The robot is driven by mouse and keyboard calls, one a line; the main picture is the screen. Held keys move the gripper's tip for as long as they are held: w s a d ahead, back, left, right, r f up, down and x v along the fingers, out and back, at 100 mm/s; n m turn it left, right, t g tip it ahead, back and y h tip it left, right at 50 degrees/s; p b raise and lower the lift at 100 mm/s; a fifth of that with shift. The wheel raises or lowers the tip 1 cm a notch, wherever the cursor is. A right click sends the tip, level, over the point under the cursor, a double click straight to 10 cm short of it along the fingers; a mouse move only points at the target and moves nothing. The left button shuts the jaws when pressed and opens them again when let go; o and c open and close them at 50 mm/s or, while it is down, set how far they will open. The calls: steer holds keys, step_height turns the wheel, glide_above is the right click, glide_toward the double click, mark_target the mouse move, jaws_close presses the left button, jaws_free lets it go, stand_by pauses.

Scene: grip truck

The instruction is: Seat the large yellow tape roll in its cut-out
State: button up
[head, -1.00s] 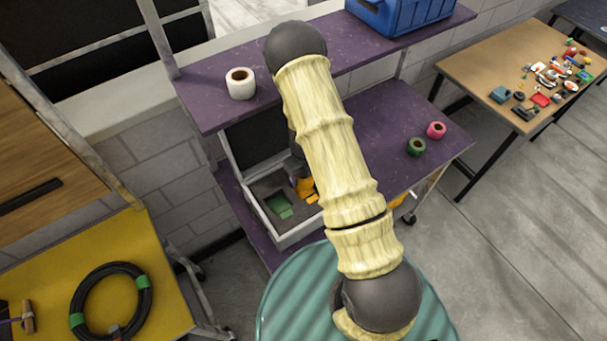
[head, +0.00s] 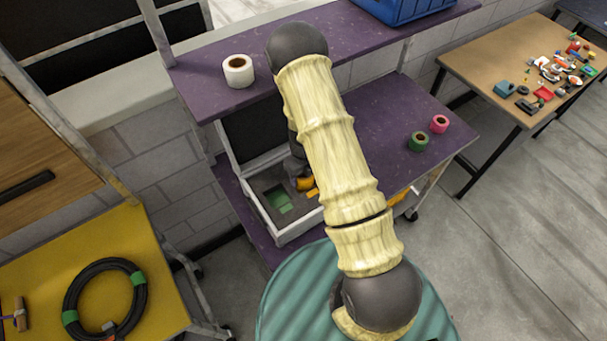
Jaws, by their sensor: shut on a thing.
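The large yellow tape roll (head: 305,184) shows as a small orange-yellow patch below my gripper (head: 300,172), inside the open case. My gripper is shut on it; the fingers are mostly hidden by my arm and small in the picture. The case has a grey foam insert (head: 262,184) with a green-floored cut-out (head: 279,200) on the left. A yellow patch (head: 313,193) shows beside the roll, perhaps the floor of its cut-out. I cannot tell whether the roll touches the foam.
The case's pale wall (head: 296,230) stands on the purple cart shelf (head: 375,130), its dark lid up behind. A green roll (head: 419,141) and a pink roll (head: 439,123) stand at right. A white roll (head: 238,71) and blue crate (head: 405,12) are on the upper shelf.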

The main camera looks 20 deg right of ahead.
steer(key=shift+s+f, duration=0.15)
steer(key=shift+f, duration=0.2)
steer(key=o, duration=1.1)
steer(key=shift+s, duration=0.1)
steer(key=shift+f, duration=0.1)
steer(key=shift+s+a, duration=0.1)
steer(key=shift+b, duration=0.3)
steer(key=r, duration=0.6)
steer(key=r+b, duration=0.1)
steer(key=r, duration=1.1)
steer(key=shift+w+d+b, duration=0.4)
steer(key=shift+s, duration=0.15)
